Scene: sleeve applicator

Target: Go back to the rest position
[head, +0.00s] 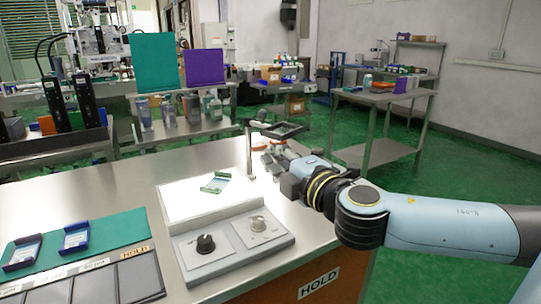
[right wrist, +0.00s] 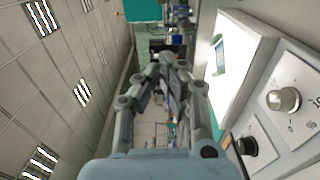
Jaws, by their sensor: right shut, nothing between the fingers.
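My right arm comes in from the right in the head view. Its gripper (head: 270,160) is shut and empty, above the table near the back right corner of a lit white panel (head: 183,199). In the right wrist view the gripper's fingers (right wrist: 172,58) come together with nothing between them. A small green-edged piece (head: 215,183) lies on the lit panel, apart from the gripper. My left gripper is not in view.
A control box with a black knob (head: 206,244) and a pale knob (head: 257,223) stands before the panel. A stand with a dark frame (head: 283,130) rises close behind the gripper.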

